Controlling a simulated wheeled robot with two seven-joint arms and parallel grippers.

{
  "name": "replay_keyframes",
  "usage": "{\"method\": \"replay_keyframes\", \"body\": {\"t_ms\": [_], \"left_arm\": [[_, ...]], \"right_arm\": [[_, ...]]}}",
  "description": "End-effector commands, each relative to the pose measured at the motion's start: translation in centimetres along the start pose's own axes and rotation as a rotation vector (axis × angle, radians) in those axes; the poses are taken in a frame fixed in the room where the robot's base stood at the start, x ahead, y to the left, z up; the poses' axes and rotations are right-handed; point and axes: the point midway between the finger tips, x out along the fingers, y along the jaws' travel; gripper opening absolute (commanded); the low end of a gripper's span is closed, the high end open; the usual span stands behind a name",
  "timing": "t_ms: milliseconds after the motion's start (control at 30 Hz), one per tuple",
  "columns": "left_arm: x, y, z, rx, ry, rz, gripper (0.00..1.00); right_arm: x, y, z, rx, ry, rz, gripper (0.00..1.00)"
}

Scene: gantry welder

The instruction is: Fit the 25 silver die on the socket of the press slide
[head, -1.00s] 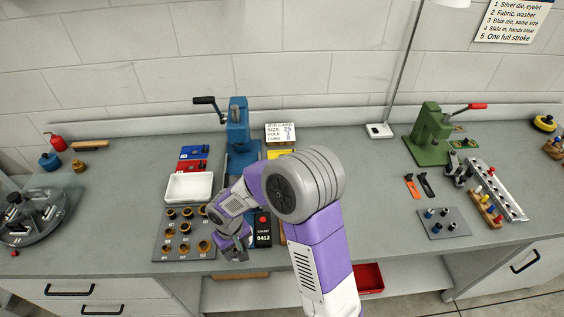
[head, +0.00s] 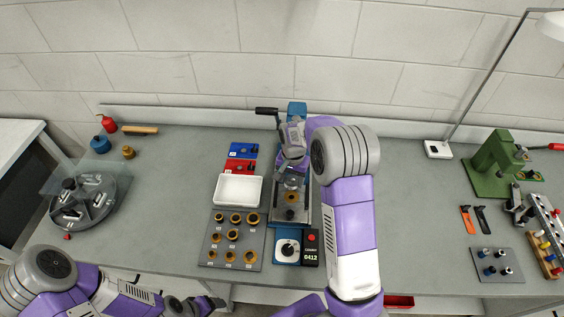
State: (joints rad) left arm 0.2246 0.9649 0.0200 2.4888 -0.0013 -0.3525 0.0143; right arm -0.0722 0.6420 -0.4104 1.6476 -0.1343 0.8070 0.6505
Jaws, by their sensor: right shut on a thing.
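The blue press (head: 297,108) stands at the back of the bench, partly hidden by my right arm. Its slide (head: 303,213) comes out toward me, with a brass-coloured ring (head: 291,197) and a dark knob on it. My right gripper (head: 293,173) is over the back of the slide, shut on a small silver die (head: 293,183). The die is mostly covered, and its size mark and any contact with the socket cannot be made out. My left gripper (head: 213,303) is low at the front edge, away from the press; its fingers are too small to judge.
A grey board of brass-coloured rings (head: 238,250), a white tray (head: 260,190) and red and blue blocks lie left of the slide. A dial box (head: 287,250) and counter (head: 311,248) stand before it. A turntable (head: 108,208) is far left, a green press (head: 493,165) right.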

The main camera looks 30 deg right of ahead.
Motion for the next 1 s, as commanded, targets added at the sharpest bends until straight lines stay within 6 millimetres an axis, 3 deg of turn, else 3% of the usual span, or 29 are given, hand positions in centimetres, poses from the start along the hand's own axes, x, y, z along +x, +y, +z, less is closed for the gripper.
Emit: {"method": "replay_keyframes", "body": {"t_ms": [267, 800, 1000], "left_arm": [[0.6, -0.2, 0.1, 0.000, -0.003, 0.000, 0.76], [3.7, -1.4, -0.1, 0.000, -0.002, 0.000, 0.76], [3.8, -1.4, -0.1, 0.000, -0.002, 0.000, 0.76]], "right_arm": [[0.8, 0.0, 0.0, -0.001, 0.000, 0.000, 0.08], [5.1, 0.0, 0.0, -0.002, 0.001, 0.000, 0.08], [5.4, 0.0, 0.0, -0.002, 0.001, -0.001, 0.08]]}}
